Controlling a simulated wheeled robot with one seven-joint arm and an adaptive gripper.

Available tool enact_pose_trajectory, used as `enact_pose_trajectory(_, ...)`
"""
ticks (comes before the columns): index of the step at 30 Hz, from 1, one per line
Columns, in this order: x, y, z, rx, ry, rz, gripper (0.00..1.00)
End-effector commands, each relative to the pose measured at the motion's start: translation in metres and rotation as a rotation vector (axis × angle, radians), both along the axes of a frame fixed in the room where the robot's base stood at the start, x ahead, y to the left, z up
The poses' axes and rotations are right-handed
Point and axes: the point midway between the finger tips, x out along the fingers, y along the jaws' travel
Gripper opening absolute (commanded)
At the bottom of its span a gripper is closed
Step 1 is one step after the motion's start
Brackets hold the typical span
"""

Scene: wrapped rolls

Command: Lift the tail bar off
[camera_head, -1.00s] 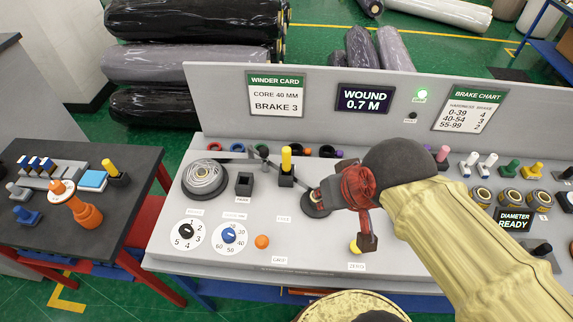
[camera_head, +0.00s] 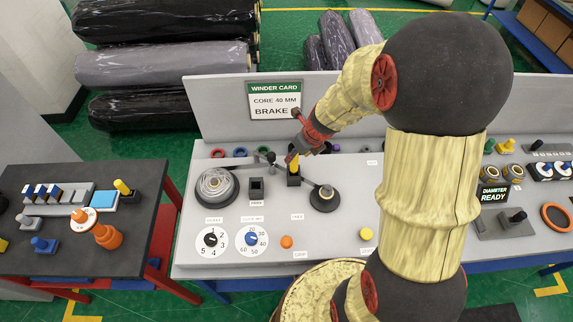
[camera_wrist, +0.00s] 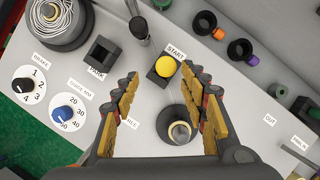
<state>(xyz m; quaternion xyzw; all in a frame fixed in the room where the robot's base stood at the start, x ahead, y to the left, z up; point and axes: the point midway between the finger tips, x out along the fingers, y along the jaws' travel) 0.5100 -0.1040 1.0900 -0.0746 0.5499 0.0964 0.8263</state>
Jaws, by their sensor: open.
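No part is labelled as the tail bar, so I cannot tell which piece it is. A yellow-topped upright piece (camera_wrist: 165,68) stands in a black block beside the START label. A thin dark arm (camera_wrist: 136,22) with a grey end lies beyond it. A round dark base with a short post (camera_wrist: 179,132) sits nearer. My gripper (camera_head: 295,155) is over the yellow-topped piece, partly covering it in the head view. In the wrist view, my gripper (camera_wrist: 168,82) is open and empty, its fingers to either side of the yellow top and the post; contact is not visible.
An open black block (camera_wrist: 103,50) labelled PARK and a wound spool (camera_head: 215,185) are to the left. Dials (camera_head: 211,239) and an orange button (camera_head: 286,242) are at the front. A dark side table (camera_head: 60,260) stands left.

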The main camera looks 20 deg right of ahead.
Motion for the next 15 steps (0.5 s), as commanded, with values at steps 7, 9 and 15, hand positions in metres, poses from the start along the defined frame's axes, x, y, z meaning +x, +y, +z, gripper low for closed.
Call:
enact_pose_trajectory(7, 0.006, -0.003, -0.021, 0.019, 0.009, -0.058, 0.43)
enact_pose_trajectory(9, 0.009, -0.003, -0.028, 0.018, 0.009, -0.055, 0.43)
enact_pose_trajectory(15, 0.012, -0.004, -0.042, 0.018, 0.008, -0.055, 0.43)
